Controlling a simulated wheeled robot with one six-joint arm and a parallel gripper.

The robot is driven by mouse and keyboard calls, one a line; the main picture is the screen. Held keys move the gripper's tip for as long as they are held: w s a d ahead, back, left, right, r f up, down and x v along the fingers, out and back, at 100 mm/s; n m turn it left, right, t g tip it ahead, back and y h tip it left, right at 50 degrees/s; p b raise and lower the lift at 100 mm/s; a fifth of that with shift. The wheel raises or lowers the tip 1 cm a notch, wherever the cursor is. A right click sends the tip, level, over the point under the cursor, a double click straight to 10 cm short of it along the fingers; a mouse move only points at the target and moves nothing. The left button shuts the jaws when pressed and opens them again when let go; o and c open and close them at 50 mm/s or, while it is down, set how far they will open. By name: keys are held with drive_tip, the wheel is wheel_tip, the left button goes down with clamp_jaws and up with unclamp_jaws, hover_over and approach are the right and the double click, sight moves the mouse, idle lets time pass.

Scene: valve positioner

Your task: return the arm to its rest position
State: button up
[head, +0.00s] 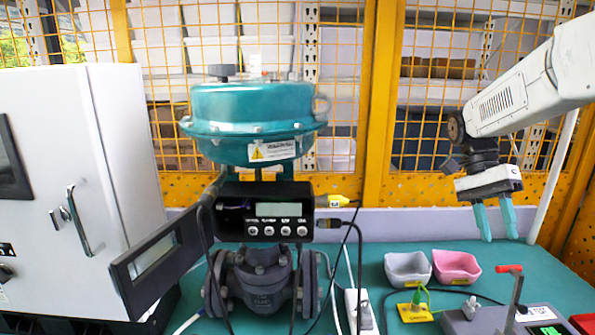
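My gripper (495,220) hangs at the right with its two teal fingers pointing down. The fingers are apart with nothing between them. It is above the table, over the area right of the pink bowl, and touches nothing that I can see. My white arm reaches in from the upper right. The valve positioner (268,212) is a black box with a small display and a row of buttons. Its cover (157,252) is swung open to the left. It sits below the teal actuator (252,120) and in front of the grey valve body (262,283).
A grey bowl (408,269) and a pink bowl (456,267) stand on the teal table (560,283). A yellow block (415,312) with a green lead and a grey device with a red-tipped lever (512,290) are in front. A white cabinet (60,170) stands left. A yellow mesh fence (380,100) is behind.

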drive_tip(key=s+a+f+n+t, duration=0.1)
drive_tip(key=s+a+n+t, duration=0.3)
drive_tip(key=s, duration=0.7)
drive_tip(key=s+a+f+n+t, duration=0.1)
drive_tip(key=s+a+n+t, duration=0.4)
drive_tip(key=s+a+n, duration=0.2)
drive_tip(key=s+n, duration=0.2)
drive_tip(key=s, duration=0.2)
drive_tip(key=shift+a+f+y, duration=0.2)
drive_tip(key=shift+a+y, duration=0.05)
drive_tip(key=shift+y, duration=0.05)
